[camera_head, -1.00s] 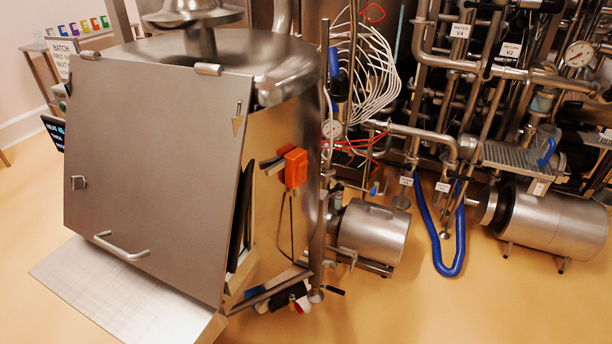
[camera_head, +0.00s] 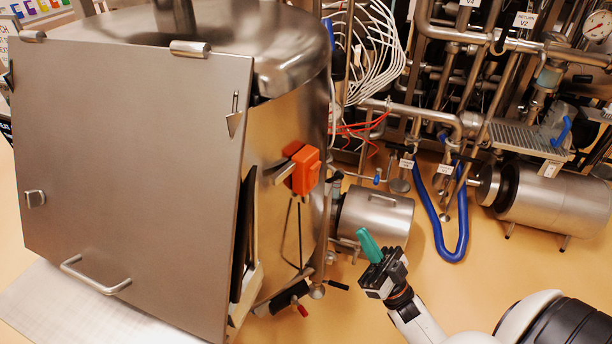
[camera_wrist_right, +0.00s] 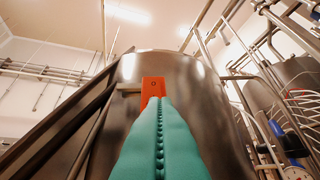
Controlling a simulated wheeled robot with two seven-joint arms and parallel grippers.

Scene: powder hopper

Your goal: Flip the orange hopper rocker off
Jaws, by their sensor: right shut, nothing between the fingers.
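The orange hopper rocker (camera_head: 304,171) is an orange block on the right side of the steel hopper (camera_head: 290,120). In the right wrist view the orange block (camera_wrist_right: 153,88) shows beyond my fingertips, with a small mark on its face. Its on or off position is too small to tell. My right gripper (camera_head: 368,242) has teal fingers, shut and empty. It is below and to the right of the orange block, apart from it. In the right wrist view the teal fingers (camera_wrist_right: 158,125) lie together and point toward the block. My left gripper is not in view.
A large steel panel with a handle (camera_head: 95,280) covers the hopper's front left. A steel motor (camera_head: 375,215) stands behind my right gripper. A blue hose (camera_head: 445,240) and pipework fill the right. Floor (camera_head: 350,315) is open around my right arm.

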